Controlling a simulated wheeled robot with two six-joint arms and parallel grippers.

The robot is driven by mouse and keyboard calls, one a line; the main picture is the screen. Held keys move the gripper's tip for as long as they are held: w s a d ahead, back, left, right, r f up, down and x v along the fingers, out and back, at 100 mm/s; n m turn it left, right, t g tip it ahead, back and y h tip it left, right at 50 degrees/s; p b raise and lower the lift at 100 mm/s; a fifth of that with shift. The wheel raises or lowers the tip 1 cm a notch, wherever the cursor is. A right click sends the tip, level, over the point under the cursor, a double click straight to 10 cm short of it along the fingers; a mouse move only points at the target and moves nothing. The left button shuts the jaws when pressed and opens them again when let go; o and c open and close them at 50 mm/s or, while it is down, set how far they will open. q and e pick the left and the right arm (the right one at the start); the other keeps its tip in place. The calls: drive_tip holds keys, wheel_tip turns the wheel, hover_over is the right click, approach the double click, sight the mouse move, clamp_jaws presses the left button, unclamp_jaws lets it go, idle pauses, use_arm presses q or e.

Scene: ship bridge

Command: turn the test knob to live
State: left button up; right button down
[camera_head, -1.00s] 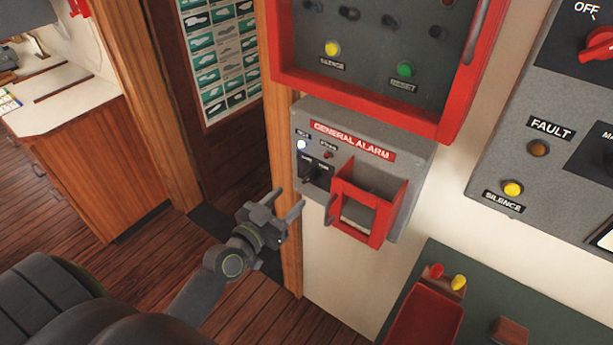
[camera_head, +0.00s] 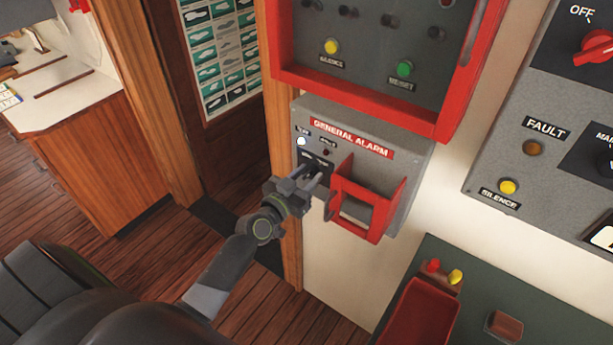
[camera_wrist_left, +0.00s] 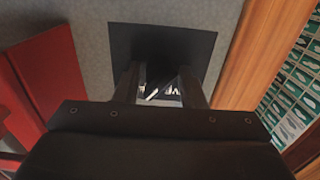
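The grey general alarm box (camera_head: 415,165) hangs on the wall, with a dark knob plate (camera_head: 316,159) at its left. My left gripper (camera_head: 311,176) reaches this plate from below left, fingers apart. In the left wrist view, the two fingers (camera_wrist_left: 160,85) point at the dark plate (camera_wrist_left: 160,42), with part of a white label visible between them. The test knob is mostly hidden by the fingers, and its setting cannot be read. I cannot tell whether the fingers touch it. My right gripper is not in view.
A red hinged guard (camera_head: 367,205) projects from the box just right of my fingers. A white lamp (camera_head: 301,141) glows above the plate. A red-framed panel (camera_head: 440,125) overhangs the box. A wooden door post (camera_head: 291,250) stands close to the left.

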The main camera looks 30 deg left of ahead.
use_arm(q)
drive_tip(key=c, duration=0.6)
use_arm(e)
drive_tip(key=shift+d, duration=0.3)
use_arm(q)
drive_tip(key=shift+n, duration=0.4)
drive_tip(key=n, duration=0.2)
drive_tip(key=shift+n, duration=0.4)
drive_tip(key=n, duration=0.3)
drive_tip(key=shift+d+n, duration=0.1)
drive_tip(key=shift+n, duration=0.2)
drive_tip(key=n, duration=0.6)
drive_tip(key=shift+n+p, duration=0.3)
drive_tip(key=shift+p, duration=0.05)
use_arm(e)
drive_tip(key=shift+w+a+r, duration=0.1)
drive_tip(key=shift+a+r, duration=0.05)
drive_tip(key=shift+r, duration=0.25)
use_arm(q)
drive_tip(key=o, duration=1)
drive_tip(key=shift+c, duration=0.2)
